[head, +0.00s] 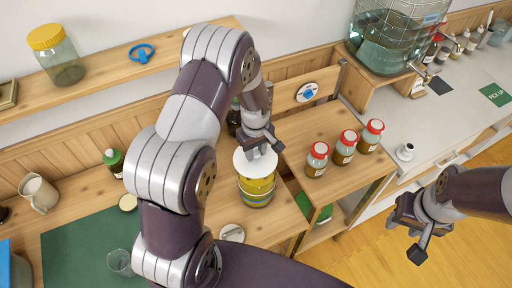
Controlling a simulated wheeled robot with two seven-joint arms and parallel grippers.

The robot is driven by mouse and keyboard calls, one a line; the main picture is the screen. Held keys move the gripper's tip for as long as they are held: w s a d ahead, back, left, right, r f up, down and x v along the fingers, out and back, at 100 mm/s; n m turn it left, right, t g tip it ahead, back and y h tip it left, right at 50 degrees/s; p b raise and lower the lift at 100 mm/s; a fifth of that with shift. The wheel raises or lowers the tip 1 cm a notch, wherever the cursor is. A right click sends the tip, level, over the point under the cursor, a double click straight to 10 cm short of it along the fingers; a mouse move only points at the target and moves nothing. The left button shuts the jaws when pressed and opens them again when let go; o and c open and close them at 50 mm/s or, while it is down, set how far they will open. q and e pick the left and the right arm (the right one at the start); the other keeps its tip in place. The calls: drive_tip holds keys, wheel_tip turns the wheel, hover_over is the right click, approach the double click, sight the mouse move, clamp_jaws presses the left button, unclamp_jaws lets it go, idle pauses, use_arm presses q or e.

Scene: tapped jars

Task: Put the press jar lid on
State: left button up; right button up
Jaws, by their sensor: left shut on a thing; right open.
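A glass jar with yellow contents and a blue-green band (257,190) stands on the wooden counter in the middle of the head view. A white round lid (243,164) is over its mouth. My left gripper (264,149) is directly above the lid and shut on it, apparently by a grip on top that the fingers hide. The lid covers the jar's opening; I cannot tell whether it touches the rim or hovers just above. My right gripper (406,238) is open and empty at the right, out over the floor.
Several red-lidded jars (343,147) stand right of the yellow jar. A round metal-and-white disc (232,233) lies in front of it. A green mat (75,247), a glass (120,262) and a green bottle (113,162) are at the left. A large tapped jar (390,40) stands at the back right.

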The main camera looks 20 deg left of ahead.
sight(257, 160)
use_arm(q)
drive_tip(key=shift+w+f+b, duration=0.45)
drive_tip(key=shift+w+f, duration=0.55)
drive_tip(key=shift+w, duration=0.1)
drive_tip(key=shift+f, duration=0.25)
drive_tip(key=shift+s+f+b, duration=0.4)
drive_tip(key=shift+s+b, duration=0.1)
drive_tip(key=shift+b, duration=0.15)
drive_tip(key=shift+s+f, duration=0.1)
drive_tip(key=shift+f, duration=0.15)
drive_tip(key=shift+w+f+b, duration=0.2)
drive_tip(key=shift+f+b, duration=0.2)
drive_tip(key=shift+f, duration=0.15)
drive_tip(key=shift+w+f+b, duration=0.15)
drive_tip(key=shift+f+b, duration=0.25)
drive_tip(key=shift+f, duration=0.1)
drive_tip(key=shift+f+b, duration=0.4)
drive_tip(key=shift+f, duration=0.15)
drive_tip(key=shift+s+r, duration=0.2)
use_arm(e)
drive_tip(key=f, duration=0.1)
drive_tip(key=w+f, duration=0.1)
drive_tip(key=f, duration=0.2)
drive_tip(key=shift+w+f, duration=0.25)
drive_tip(key=shift+f, duration=0.1)
use_arm(q)
drive_tip(key=shift+w+f, duration=0.1)
drive_tip(key=shift+w, duration=0.1)
use_arm(e)
drive_tip(key=shift+w, duration=0.1)
